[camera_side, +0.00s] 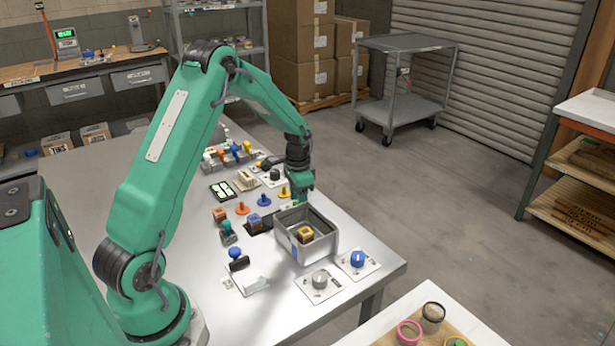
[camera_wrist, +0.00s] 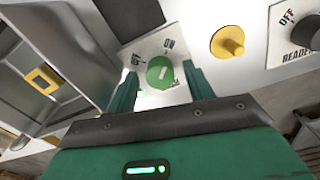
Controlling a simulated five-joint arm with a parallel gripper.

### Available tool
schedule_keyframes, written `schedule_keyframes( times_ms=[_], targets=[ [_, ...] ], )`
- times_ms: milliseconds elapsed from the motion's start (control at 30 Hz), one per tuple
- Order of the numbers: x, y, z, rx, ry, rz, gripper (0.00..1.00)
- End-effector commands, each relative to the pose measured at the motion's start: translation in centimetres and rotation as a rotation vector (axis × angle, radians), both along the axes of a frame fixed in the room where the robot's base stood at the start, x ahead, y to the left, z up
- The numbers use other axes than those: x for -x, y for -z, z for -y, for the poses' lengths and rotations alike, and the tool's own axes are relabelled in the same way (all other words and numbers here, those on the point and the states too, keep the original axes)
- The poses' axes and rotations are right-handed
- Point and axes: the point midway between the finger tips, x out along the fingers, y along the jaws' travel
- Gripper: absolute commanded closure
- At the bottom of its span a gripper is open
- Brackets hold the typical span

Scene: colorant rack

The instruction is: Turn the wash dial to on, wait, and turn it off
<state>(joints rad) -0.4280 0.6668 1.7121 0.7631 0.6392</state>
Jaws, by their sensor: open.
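A green dial (camera_wrist: 160,72) sits on a white plate marked ON and OFF in the wrist view. A short white line shows on its face; I cannot tell exactly which mark it points at. The plate's name is mostly covered, so I cannot confirm it reads wash. My gripper (camera_wrist: 163,84) is open, with one finger on each side of the dial and nothing held. In the side view my gripper (camera_side: 299,192) is low over the table behind the grey metal box, and the green dial is largely hidden there.
The metal box (camera_side: 283,245) holds an orange block and stands close by. A yellow peg (camera_wrist: 228,42) and a black reader dial (camera_wrist: 304,31) are to the right in the wrist view. Blue (camera_side: 358,259) and grey (camera_side: 320,279) dials sit near the table's front corner.

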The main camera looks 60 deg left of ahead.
Motion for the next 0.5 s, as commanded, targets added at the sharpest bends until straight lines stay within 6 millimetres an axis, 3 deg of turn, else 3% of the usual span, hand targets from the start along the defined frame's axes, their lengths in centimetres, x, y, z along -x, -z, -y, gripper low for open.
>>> schedule_keyframes(
  times_ms=[500],
  targets=[
    [-0.1, -5.7, 0.0, -0.002, 0.0, 0.005, 0.48]
  ],
)
